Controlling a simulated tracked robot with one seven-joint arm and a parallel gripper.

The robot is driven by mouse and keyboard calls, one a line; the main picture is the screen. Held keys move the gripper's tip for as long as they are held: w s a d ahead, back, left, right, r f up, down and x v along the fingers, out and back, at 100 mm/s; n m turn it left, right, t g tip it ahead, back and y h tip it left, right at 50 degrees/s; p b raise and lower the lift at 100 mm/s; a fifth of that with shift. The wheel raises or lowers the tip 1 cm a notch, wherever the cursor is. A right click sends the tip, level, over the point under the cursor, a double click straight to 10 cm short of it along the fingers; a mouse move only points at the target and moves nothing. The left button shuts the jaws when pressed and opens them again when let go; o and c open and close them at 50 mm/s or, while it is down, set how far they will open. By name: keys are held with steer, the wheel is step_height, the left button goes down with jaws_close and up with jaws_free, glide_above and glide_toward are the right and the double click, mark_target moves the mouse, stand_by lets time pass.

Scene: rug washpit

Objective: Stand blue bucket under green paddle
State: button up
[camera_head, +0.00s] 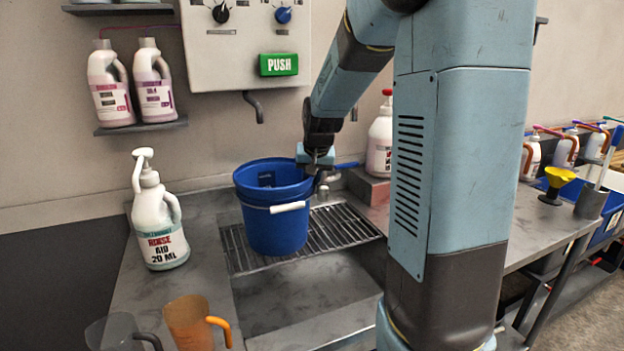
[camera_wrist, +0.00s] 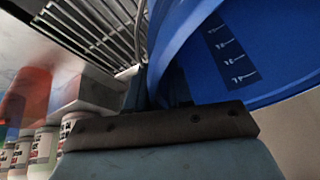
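The blue bucket (camera_head: 276,229) is upright over the metal grate (camera_head: 345,226) in the head view; its base looks to be on or very near the bars. Its white handle grip hangs at the front. The green paddle (camera_head: 279,65), marked PUSH, is on the wall panel above the bucket in the picture. My gripper (camera_head: 318,172) is at the bucket's right rim. In the wrist view, the bucket wall (camera_wrist: 275,45) runs down between the fingers (camera_wrist: 160,92), which look closed on it. The fingertips are partly hidden.
A dark spout (camera_head: 254,107) hangs below the panel (camera_head: 245,45). A rinse aid pump bottle (camera_head: 160,220) stands left of the bucket. Two jugs, one orange (camera_head: 190,322), stand at the front left. A red-capped bottle (camera_head: 380,140) stands behind right. The basin in front is empty.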

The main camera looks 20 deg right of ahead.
steer(key=shift+o, duration=1.2)
steer(key=shift+r, duration=0.1)
steer(key=v, duration=1)
steer(key=s+a+n, duration=0.2)
steer(key=s+a, duration=0.1)
steer(key=s, duration=0.9)
steer(key=s+a+n+t, duration=0.1)
steer(key=s+a, duration=0.3)
steer(key=s, duration=0.9)
steer(key=shift+s+f+n, duration=0.2)
steer(key=shift+s+n, duration=0.1)
steer(key=shift+n, duration=0.1)
steer(key=shift+c, duration=0.4)
